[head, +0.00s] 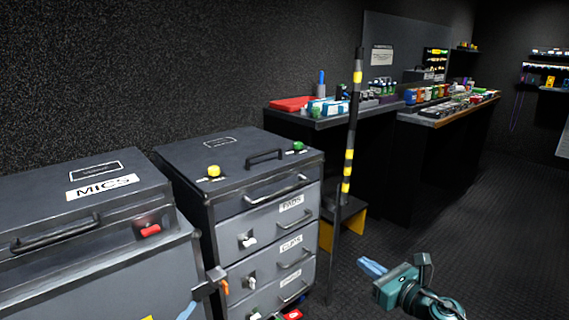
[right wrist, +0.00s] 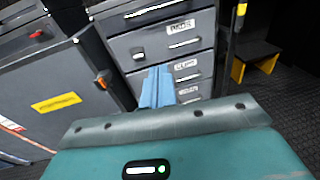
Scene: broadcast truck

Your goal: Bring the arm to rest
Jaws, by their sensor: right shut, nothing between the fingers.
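My right gripper (head: 372,267) is at the lower right of the head view, teal with light-blue fingers. The fingers are together and empty, held over the dark floor to the right of the grey drawer unit. In the right wrist view the shut blue fingers (right wrist: 157,87) stick out past the teal housing, in front of the drawer unit in the picture. My left gripper cannot be made out. A light-blue sliver at the bottom of the head view is too cut off to identify.
The drawer unit (head: 262,218) and the MICS case (head: 80,250) stand at left. A black and yellow pole (head: 348,165) rises beside a yellow-sided step (head: 352,222). Loaded benches (head: 450,117) line the back. The dark floor (head: 500,240) at right is clear.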

